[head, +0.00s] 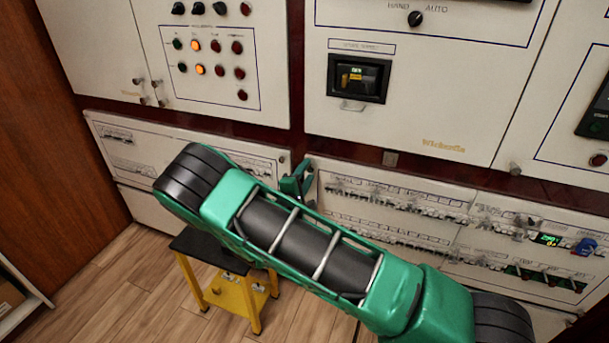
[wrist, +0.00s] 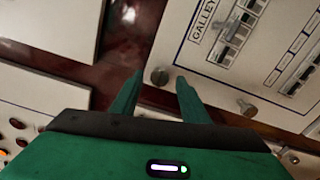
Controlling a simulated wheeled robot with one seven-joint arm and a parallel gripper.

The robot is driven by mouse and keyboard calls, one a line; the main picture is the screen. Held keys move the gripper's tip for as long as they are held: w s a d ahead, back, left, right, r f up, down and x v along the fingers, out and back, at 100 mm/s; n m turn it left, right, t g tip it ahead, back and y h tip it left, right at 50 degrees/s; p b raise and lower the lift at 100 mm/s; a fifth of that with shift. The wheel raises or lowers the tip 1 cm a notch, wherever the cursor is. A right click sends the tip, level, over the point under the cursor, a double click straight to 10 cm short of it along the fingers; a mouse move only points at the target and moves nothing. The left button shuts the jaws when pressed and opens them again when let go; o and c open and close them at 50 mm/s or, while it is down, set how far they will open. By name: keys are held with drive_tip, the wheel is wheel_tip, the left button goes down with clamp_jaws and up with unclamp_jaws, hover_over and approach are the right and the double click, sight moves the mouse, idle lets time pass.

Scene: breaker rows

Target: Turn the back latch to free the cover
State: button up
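A cream breaker cover marked "GALLEY" (wrist: 270,60) fills the right of the wrist view. Round metal latch knobs sit along its edge: one (wrist: 160,76) at the near corner and another (wrist: 247,108) farther right. I cannot tell for sure which is the back latch. My gripper (wrist: 160,84) is open and empty, its two green fingers on either side of the corner knob in the picture; contact cannot be told. In the head view my gripper (head: 297,182) is at the upper left corner of the middle breaker panel (head: 390,205); that corner's latch is hidden.
A left breaker panel (head: 140,150) and a right one (head: 540,240) flank the middle. Upper cabinets (head: 430,90) with switches and lamps stand above. A yellow-legged black step stool (head: 215,247) stands on the wood floor below my arm.

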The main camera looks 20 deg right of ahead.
drive_tip(key=v, duration=1)
drive_tip(key=shift+s+a, duration=0.2)
drive_tip(key=shift+s, duration=0.1)
